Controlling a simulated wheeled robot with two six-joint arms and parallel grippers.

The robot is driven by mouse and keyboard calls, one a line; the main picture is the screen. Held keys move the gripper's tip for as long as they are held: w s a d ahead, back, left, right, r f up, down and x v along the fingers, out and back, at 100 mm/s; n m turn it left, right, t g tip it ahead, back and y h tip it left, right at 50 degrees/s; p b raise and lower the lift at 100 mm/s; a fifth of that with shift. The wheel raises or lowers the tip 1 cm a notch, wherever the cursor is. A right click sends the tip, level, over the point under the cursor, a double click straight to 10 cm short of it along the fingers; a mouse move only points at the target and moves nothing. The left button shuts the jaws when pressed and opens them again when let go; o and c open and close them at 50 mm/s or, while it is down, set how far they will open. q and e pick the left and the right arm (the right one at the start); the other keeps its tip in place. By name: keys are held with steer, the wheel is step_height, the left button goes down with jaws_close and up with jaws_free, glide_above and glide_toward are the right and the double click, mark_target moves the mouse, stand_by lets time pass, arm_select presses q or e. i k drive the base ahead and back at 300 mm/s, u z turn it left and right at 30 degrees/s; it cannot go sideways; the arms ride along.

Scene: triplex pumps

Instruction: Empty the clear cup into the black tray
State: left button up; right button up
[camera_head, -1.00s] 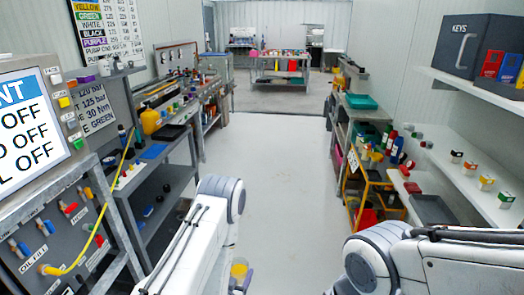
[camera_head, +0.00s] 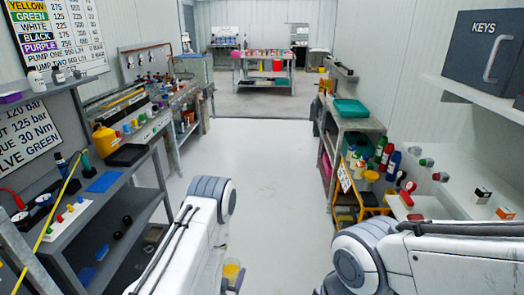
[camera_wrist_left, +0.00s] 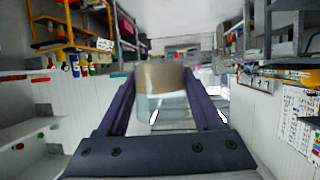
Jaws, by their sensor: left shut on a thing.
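My left gripper (camera_head: 231,281) is low in the middle of the head view, partly hidden by my arm. It is shut on the clear cup (camera_head: 232,269), which has yellow-orange contents. In the left wrist view, which appears upside down, the cup (camera_wrist_left: 160,103) sits between the two dark fingers, with a tan band across part of it. A black tray (camera_head: 128,155) lies on the left bench, well ahead of and left of the gripper. My right gripper is out of view; only its arm shows.
The left bench (camera_head: 100,190) also bears a blue mat (camera_head: 103,181), a yellow jug (camera_head: 105,139) and small coloured parts. The floor aisle (camera_head: 270,165) between is clear.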

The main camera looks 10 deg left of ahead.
mark_target(127, 155)
steer(key=i, duration=3.25)
steer(key=u, duration=1.8)
